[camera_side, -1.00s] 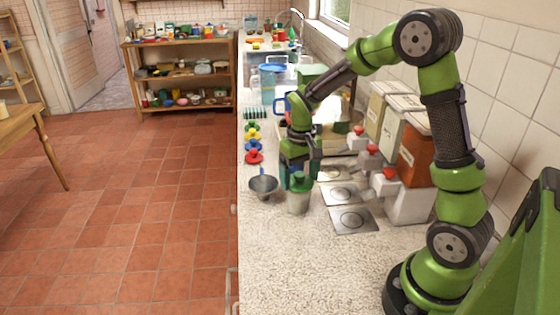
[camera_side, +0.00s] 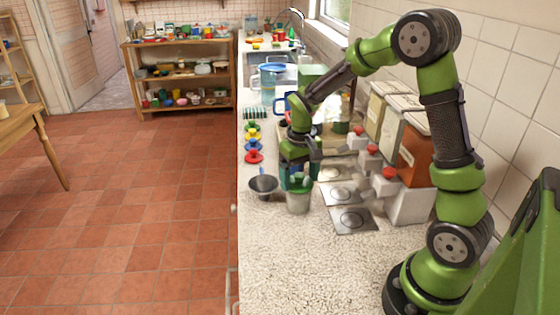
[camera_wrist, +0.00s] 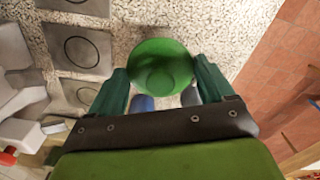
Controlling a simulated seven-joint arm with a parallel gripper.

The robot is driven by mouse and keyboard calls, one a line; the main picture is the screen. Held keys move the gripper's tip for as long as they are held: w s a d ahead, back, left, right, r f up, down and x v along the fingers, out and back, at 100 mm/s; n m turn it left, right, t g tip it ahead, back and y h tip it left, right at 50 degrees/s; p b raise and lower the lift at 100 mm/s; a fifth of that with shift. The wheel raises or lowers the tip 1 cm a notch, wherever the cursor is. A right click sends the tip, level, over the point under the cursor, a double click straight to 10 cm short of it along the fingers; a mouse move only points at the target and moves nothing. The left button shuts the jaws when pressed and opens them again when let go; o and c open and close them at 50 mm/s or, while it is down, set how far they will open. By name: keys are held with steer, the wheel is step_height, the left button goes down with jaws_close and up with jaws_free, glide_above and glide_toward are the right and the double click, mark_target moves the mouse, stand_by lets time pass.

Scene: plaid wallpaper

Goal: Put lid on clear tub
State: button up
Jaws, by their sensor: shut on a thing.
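The clear tub (camera_side: 298,204) stands on the counter, whitish and see-through. A round green lid (camera_side: 299,188) is at its top in the side view; I cannot tell whether it is fully seated. My gripper (camera_side: 298,181) points down over the tub, its dark teal fingers shut on the lid. In the wrist view the lid (camera_wrist: 162,66) lies between the fingertips of my gripper (camera_wrist: 161,80) and hides the tub below it.
A grey funnel-like bowl (camera_side: 263,186) stands close left of the tub. Behind it is a row of coloured knobbed pieces, with a red one (camera_side: 254,157) nearest. Square plates (camera_side: 351,220) and dispensers (camera_side: 408,200) are on the right. The front counter is clear.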

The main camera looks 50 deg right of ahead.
steer(key=o, duration=0.9)
steer(key=shift+r, duration=3.55)
jaws_close()
steer(key=shift+f, duration=0.2)
